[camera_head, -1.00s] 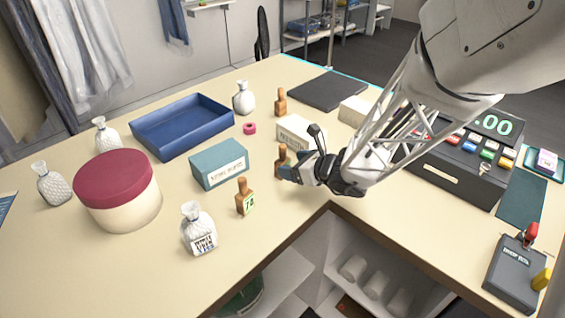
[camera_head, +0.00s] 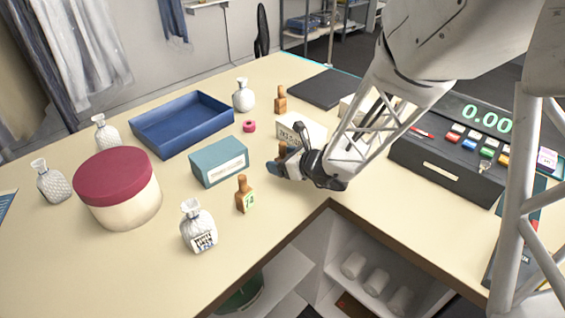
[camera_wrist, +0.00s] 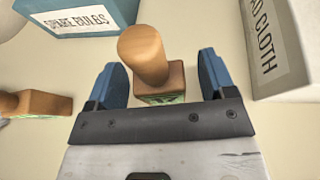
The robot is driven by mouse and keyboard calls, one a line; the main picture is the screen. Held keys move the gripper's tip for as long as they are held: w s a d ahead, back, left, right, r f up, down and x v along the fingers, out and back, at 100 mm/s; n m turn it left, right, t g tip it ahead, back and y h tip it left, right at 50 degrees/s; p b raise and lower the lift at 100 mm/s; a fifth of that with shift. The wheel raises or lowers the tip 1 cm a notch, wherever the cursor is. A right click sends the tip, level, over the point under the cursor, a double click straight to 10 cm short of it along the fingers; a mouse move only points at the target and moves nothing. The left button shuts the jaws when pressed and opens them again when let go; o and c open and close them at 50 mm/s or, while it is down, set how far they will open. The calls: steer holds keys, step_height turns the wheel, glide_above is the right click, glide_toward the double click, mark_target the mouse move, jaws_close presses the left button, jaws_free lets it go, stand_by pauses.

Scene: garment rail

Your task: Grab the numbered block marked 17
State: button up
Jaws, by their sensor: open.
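In the wrist view a wooden block with a round knob (camera_wrist: 147,58) stands between the two blue fingertips of my gripper (camera_wrist: 161,80). The gripper is open, with a finger on each side of the block. A green label shows on its base, but its number cannot be read. In the head view my gripper (camera_head: 281,168) covers most of this block. A similar wooden block (camera_head: 244,196) stands in front to the left, its green label reading about 74. Another wooden block (camera_head: 281,100) stands farther back, no number visible.
A teal box (camera_head: 219,163) stands left of my gripper and a white box (camera_head: 301,131) just behind it. Glass bottles, a red-lidded tub (camera_head: 117,190) and a blue tray (camera_head: 182,126) occupy the left. A cash register (camera_head: 452,150) stands to the right. The counter edge is near.

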mark_target(285, 151)
steer(key=shift+c, duration=0.2)
steer(key=c, duration=1)
steer(key=shift+o, duration=0.2)
steer(key=shift+r, duration=0.15)
steer(key=shift+r, duration=1.4)
steer(key=shift+s+r, duration=0.15)
steer(key=shift+r, duration=0.1)
steer(key=s+d+r, duration=0.1)
steer(key=s+d, duration=0.3)
steer(key=s, duration=1.1)
steer(key=shift+r, duration=0.2)
